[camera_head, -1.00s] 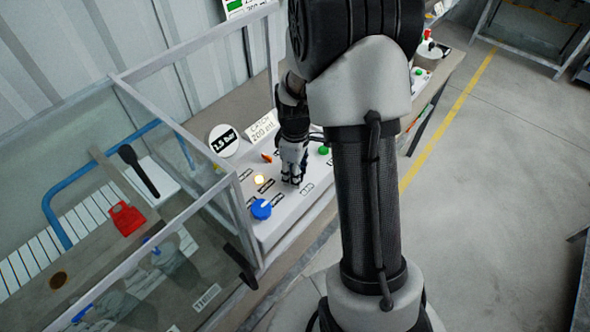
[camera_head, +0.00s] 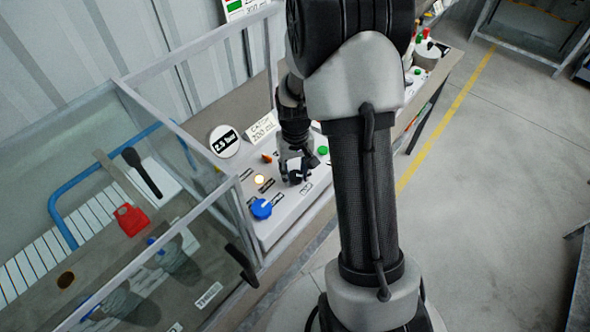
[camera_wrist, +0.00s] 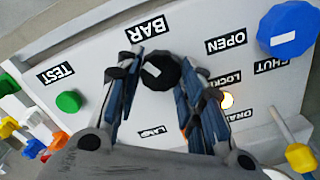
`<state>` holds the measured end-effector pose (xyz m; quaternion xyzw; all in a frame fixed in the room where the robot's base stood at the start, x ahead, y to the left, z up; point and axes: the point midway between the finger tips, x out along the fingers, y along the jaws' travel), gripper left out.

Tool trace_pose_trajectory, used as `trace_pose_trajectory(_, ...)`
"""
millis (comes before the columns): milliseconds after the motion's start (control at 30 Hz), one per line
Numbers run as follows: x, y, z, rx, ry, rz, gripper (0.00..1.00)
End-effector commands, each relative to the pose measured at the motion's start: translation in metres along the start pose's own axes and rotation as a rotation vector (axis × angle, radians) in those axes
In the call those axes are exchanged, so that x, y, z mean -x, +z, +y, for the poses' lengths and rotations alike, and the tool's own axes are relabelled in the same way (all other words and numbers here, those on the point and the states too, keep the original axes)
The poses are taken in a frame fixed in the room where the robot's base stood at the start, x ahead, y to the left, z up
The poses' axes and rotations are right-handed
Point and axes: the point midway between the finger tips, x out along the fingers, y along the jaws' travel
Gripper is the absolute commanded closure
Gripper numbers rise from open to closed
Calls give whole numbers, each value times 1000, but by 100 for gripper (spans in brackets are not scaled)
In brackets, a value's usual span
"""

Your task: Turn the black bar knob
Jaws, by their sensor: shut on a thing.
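The black bar knob (camera_wrist: 160,73) sits on the white panel below the BAR label in the wrist view. It is round and black with a white pointer mark aimed up and left. My gripper (camera_wrist: 165,75) has one finger on each side of the knob and is shut on it. In the head view my gripper (camera_head: 296,170) is down at the panel (camera_head: 285,205) and hides the knob. A round readout (camera_head: 224,142) behind the panel appears to show 2.5 bar.
A large blue knob (camera_wrist: 287,29), a green TEST button (camera_wrist: 68,102) and a lit lamp (camera_wrist: 227,100) are near my fingers. An orange lever (camera_head: 267,158) stands at the panel's back. A glass-walled enclosure (camera_head: 150,110) is at the left.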

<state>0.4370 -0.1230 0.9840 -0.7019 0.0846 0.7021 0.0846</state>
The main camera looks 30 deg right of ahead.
Motion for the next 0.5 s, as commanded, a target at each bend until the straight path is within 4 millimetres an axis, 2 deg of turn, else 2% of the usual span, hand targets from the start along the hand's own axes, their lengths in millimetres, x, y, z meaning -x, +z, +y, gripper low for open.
trace_pose_trajectory(500,0,0,1,-492,0,1,88)
